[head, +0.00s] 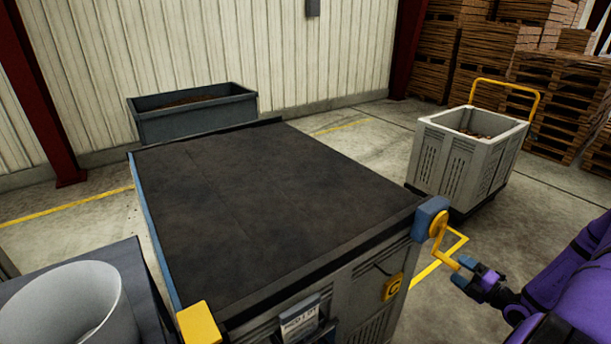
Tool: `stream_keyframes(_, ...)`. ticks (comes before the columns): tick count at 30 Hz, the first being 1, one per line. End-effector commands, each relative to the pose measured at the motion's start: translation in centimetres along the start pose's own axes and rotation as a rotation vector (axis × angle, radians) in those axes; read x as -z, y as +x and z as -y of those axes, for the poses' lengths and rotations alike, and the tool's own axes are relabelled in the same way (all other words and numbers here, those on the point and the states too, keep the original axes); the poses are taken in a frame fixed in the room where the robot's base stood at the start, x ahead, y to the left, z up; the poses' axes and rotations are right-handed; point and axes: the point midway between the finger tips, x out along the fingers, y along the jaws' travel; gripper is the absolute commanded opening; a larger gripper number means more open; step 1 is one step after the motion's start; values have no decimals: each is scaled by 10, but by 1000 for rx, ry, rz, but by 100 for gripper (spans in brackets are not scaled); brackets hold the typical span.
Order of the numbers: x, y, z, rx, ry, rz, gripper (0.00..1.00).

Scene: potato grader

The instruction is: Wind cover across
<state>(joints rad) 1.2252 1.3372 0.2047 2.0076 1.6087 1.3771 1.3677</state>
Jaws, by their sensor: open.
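The dark cover (270,210) lies flat over the top of the large grey bin, from its near edge to its far edge. A yellow crank (440,232) sits on a blue housing (430,213) at the bin's near right corner. The crank's handle reaches down and right toward my gripper. My gripper (468,273), on a purple arm, is open beside the lower end of the crank handle. I cannot tell whether its fingers touch or surround the handle.
A grey trough with brown contents (193,124) stands behind the bin by the wall. A pale slatted crate cart (455,165) with a yellow handle stands at right. Stacked wooden crates (560,105) are farther back. A white round tub (65,305) is at lower left. Floor is clear between bin and cart.

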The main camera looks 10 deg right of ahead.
Motion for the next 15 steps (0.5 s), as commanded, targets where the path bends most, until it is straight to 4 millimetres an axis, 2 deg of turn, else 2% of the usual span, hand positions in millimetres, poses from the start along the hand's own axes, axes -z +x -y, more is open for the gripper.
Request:
stream_keyframes(9,0,-34,0,2,0,4,74)
stream_keyframes(15,0,-42,0,2,1,2,74)
